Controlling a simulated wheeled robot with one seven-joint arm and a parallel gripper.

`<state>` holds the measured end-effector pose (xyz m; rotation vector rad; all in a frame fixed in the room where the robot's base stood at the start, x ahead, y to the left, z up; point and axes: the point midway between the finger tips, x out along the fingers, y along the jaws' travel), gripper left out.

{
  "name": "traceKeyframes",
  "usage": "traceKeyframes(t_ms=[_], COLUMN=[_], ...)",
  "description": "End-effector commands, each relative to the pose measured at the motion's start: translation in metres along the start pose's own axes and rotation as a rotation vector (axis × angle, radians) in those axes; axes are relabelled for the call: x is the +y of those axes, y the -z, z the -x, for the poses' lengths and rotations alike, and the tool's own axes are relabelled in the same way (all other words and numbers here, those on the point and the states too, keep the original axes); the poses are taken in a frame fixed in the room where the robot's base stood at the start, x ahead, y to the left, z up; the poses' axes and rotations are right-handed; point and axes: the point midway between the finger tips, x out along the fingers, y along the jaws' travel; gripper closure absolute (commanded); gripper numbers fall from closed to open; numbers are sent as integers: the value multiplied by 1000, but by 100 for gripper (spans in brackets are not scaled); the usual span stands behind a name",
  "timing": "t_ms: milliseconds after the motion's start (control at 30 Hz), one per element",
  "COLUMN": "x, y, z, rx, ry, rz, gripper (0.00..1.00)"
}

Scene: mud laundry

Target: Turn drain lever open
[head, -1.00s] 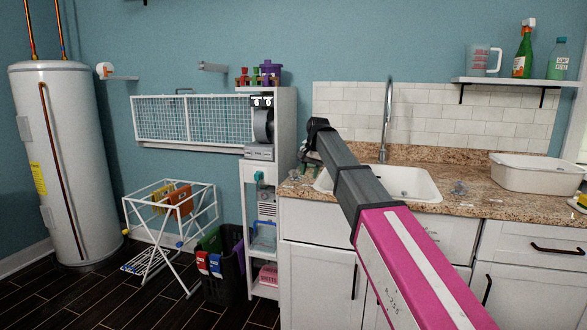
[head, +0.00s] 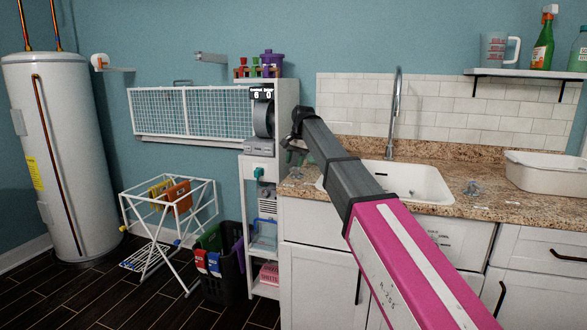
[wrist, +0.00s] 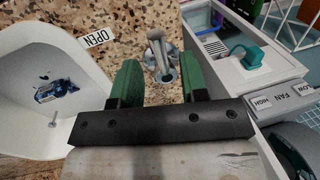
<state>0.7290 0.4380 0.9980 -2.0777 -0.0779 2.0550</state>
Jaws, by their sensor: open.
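A metal lever (wrist: 157,50) stands up from a round base on the speckled counter in the wrist view. I take it for the drain lever. A white OPEN label (wrist: 97,38) lies on the counter to its left. My gripper (wrist: 160,82) is open, with one green finger on each side of the lever's line; the lever shows in the gap, and I cannot tell whether a finger touches it.
The white sink basin (head: 418,183) is right of the gripper, with a tall faucet (head: 395,110) behind. Close on the left stands a white shelf unit (head: 287,95) with a grey fan device (head: 263,120). A teal handle (wrist: 246,52) shows on the unit.

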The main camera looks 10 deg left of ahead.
Motion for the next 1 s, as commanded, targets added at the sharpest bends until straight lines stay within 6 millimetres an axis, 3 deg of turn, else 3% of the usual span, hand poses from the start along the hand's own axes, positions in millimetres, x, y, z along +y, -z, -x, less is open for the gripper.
traceKeyframes(t_ms=[233, 600, 733, 1000], x=[0, 0, 0, 2], y=[0, 0, 0, 4], z=[-26, -31, -31, -30], rx=[0, 0, 0, 0], ry=[0, 0, 0, 0], rz=[0, 0, 0, 0], gripper=[60, 60, 100, 100])
